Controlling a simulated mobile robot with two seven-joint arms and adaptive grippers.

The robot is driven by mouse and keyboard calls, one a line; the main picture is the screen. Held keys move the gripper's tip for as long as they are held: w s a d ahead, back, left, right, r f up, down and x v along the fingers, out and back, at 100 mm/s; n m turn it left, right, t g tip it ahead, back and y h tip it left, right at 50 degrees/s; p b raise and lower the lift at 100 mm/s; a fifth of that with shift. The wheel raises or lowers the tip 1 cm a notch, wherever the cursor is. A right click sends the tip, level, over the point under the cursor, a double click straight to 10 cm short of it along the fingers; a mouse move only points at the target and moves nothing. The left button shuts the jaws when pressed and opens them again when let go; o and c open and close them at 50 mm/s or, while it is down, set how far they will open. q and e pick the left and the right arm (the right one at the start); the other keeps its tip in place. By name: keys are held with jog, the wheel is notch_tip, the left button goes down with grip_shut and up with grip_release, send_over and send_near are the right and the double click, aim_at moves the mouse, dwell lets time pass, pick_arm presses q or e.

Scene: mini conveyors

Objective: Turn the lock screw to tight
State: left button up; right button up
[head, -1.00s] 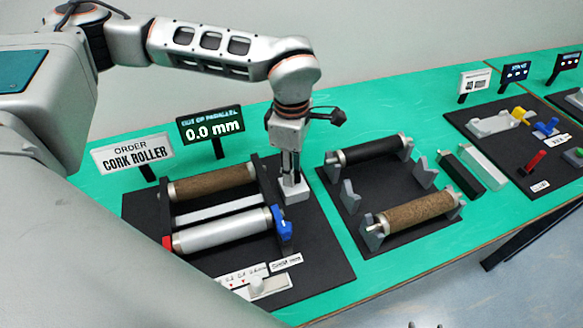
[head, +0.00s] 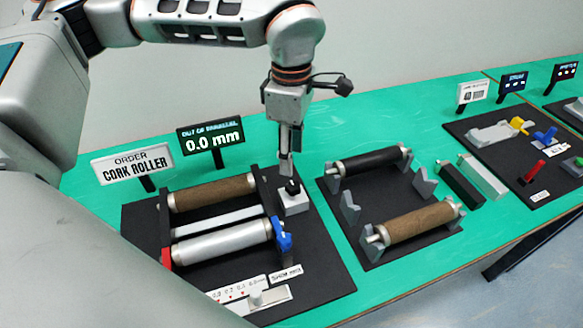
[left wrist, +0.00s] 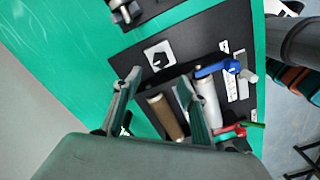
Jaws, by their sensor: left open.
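A black knob (head: 292,187), which looks like the lock screw, sits upright on a small white block (head: 294,204) at the right rear of the left black board. In the left wrist view the knob (left wrist: 159,59) shows dark on its white block (left wrist: 149,49), beyond the fingertips. My left gripper (head: 288,168) points down just above the knob, apart from it. The left wrist view shows its two fingers (left wrist: 160,80) spread with nothing between them. I cannot tell from the knob whether it is tight. My right gripper is not in view.
The left board (head: 325,285) bears a cork roller (head: 212,193), a silver roller (head: 225,242) and a blue lever (head: 283,236). A display (head: 210,136) reads 0.0 mm; a sign (head: 132,164) reads "ORDER CORK ROLLER". A roller stand (head: 350,208) is to the right.

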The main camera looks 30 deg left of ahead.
pick_arm(q)
jog(key=shift+r, duration=1.65)
